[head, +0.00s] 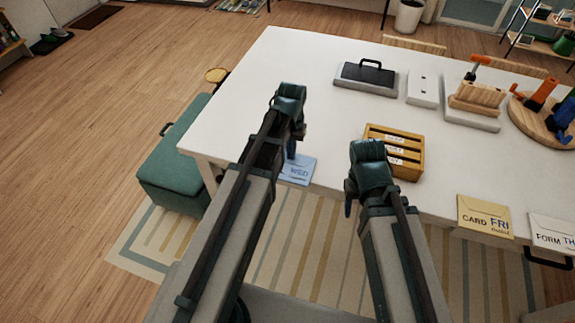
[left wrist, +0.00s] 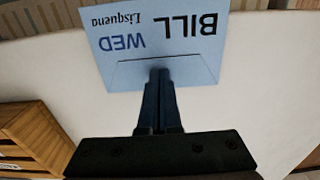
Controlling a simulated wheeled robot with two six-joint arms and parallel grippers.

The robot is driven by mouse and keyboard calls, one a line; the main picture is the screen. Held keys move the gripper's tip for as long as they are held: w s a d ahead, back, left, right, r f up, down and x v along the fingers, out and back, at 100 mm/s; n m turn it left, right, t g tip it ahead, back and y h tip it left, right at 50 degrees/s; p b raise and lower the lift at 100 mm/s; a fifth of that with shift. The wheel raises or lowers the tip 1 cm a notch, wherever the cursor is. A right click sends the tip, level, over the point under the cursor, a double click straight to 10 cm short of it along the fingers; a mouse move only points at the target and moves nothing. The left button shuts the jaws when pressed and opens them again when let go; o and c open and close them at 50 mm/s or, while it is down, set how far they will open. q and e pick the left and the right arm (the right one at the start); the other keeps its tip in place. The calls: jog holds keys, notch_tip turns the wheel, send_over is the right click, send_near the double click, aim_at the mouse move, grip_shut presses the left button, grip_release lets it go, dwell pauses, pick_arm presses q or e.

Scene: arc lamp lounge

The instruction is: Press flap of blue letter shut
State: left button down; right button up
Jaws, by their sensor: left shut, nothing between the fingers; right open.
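The blue letter (head: 299,171) lies near the front edge of the white table, partly hidden by my left arm in the head view. In the left wrist view the blue letter (left wrist: 150,44) shows upside down, reading "BILL", "WED" and a smaller name. Its flap (left wrist: 195,68) is on the side nearest my gripper and looks about flat; I cannot tell whether it is fully down. My left gripper (left wrist: 161,76) is shut and empty, its fingertips over the flap, seemingly at or very near it. My right gripper (head: 348,209) is open and empty by the front edge.
A wooden slotted box (head: 394,147) stands right of the blue letter. A yellow letter (head: 484,217) and a white letter (head: 552,232) lie at the front right. A black-handled case (head: 366,75) and wooden items stand farther back. The table's left part is clear.

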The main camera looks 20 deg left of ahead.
pick_arm(q)
jog(key=shift+r+p, duration=0.5)
jog(key=shift+p, duration=0.1)
notch_tip(320, 180, up, 7)
jog(key=p, duration=0.7)
jog(key=s+d+f+m+y+b, duration=0.1)
jog(key=s+d+m+b, duration=0.1)
jog(key=s+d, duration=0.8)
jog(key=s+m, duration=0.1)
jog(key=s, duration=0.3)
jog(key=shift+s+d+f, duration=0.15)
jog(key=shift+d+f, duration=0.1)
jog(key=shift+f, duration=0.1)
jog(key=shift+d, duration=0.1)
